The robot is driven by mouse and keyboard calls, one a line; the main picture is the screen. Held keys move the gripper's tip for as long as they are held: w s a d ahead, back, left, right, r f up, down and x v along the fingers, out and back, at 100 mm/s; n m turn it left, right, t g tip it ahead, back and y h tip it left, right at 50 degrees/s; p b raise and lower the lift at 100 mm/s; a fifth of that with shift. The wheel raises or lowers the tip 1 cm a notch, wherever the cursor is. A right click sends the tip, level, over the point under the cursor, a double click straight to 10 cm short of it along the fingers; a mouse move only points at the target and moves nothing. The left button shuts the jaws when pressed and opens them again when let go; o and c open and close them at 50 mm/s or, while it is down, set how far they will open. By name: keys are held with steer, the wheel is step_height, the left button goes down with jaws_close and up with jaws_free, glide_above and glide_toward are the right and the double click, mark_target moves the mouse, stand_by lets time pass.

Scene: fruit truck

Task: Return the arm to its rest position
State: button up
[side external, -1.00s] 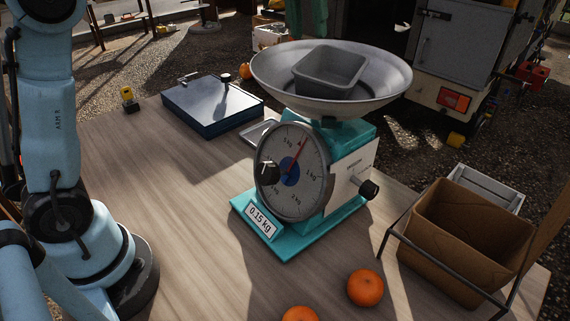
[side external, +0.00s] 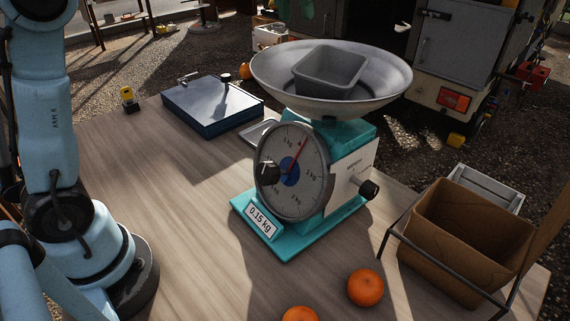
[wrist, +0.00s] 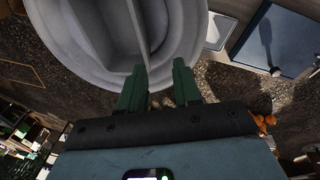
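A grey container sits in the pan.
The teal scale (side external: 335,215) stands mid-table with a grey container (side external: 330,68) in its pan. Two oranges (side external: 365,287) lie at the front. A brown basket (side external: 460,240) is at the right, a blue case (side external: 212,103) behind. The left-middle tabletop (side external: 150,190) is clear.

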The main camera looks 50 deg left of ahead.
steer(key=s+a+f+t+y, duration=0.35)
steer(key=a+f, duration=0.25)
steer(key=a, duration=0.3)
steer(key=s+d+f+m+t+h, duration=0.1)
steer(key=s+d+f+m, duration=0.1)
steer(key=s+d+f, duration=0.2)
steer(key=s+d+f+m+t+h, duration=0.1)
steer(key=s+d+f, duration=0.3)
steer(key=f, duration=0.7)
steer(key=shift+s+f+m, duration=0.3)
steer(key=shift+s+m, duration=0.5)
steer(key=shift+s, duration=0.15)
